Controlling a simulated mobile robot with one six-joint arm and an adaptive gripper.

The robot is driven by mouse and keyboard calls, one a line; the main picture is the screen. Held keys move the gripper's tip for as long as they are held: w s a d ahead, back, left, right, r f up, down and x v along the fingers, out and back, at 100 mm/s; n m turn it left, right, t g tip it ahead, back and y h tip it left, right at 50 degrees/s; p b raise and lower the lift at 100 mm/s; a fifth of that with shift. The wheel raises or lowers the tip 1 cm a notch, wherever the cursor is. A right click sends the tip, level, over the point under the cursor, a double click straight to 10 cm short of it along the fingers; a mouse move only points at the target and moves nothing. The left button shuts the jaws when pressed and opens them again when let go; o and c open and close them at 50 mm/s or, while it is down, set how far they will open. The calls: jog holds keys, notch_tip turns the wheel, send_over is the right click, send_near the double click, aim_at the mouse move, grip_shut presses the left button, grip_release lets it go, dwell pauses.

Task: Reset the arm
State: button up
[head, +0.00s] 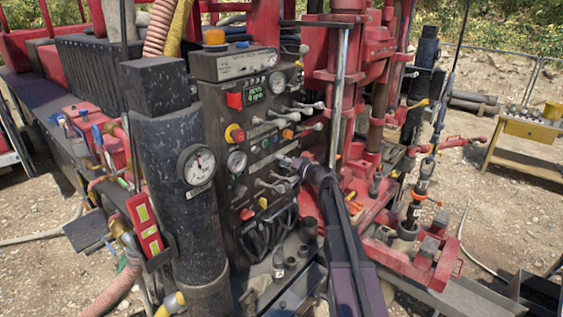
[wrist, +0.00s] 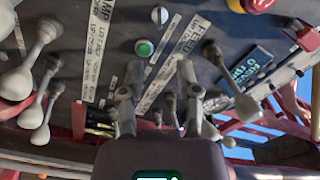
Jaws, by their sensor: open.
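My arm reaches up from the lower right of the head view to the dark control panel (head: 250,130). My gripper (head: 290,166) is at its face, among the metal levers in the middle. In the wrist view my gripper (wrist: 159,72) shows two separated fingers pointing at the panel (wrist: 110,30), with no object held between them. A green button (wrist: 145,48) shows just beyond the gap. Whether a fingertip touches a lever or the panel cannot be told.
Several levers (wrist: 40,100) stick out at the left of the wrist view. A black post with a pressure gauge (head: 196,165) stands left of the panel. Red drill machinery (head: 350,90) is close on the right. A yellow table (head: 530,131) stands far right on open gravel.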

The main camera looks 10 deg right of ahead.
jog(key=s+a+f+n+g+h+b, duration=0.1)
jog(key=s+a+f+n+g+b, duration=0.1)
jog(key=s+a+f+g+b, duration=0.5)
jog(key=s+a+f+n+g+h+b, duration=0.1)
jog(key=s+a+f+n+g, duration=0.2)
jog(key=s+f, duration=0.8)
jog(key=s+d+f+g+h+b, duration=0.1)
jog(key=s+f+h+b, duration=0.3)
jog(key=s+f, duration=0.4)
jog(key=s+d+f+g+h+b, duration=0.1)
jog(key=s+f+g+h+b, duration=0.2)
jog(key=s+f, duration=0.6)
jog(key=shift+s+d+g+h+b, duration=0.3)
jog(key=shift+s+h+b, duration=0.1)
jog(key=shift+h+b, duration=0.4)
jog(key=shift+f, duration=0.1)
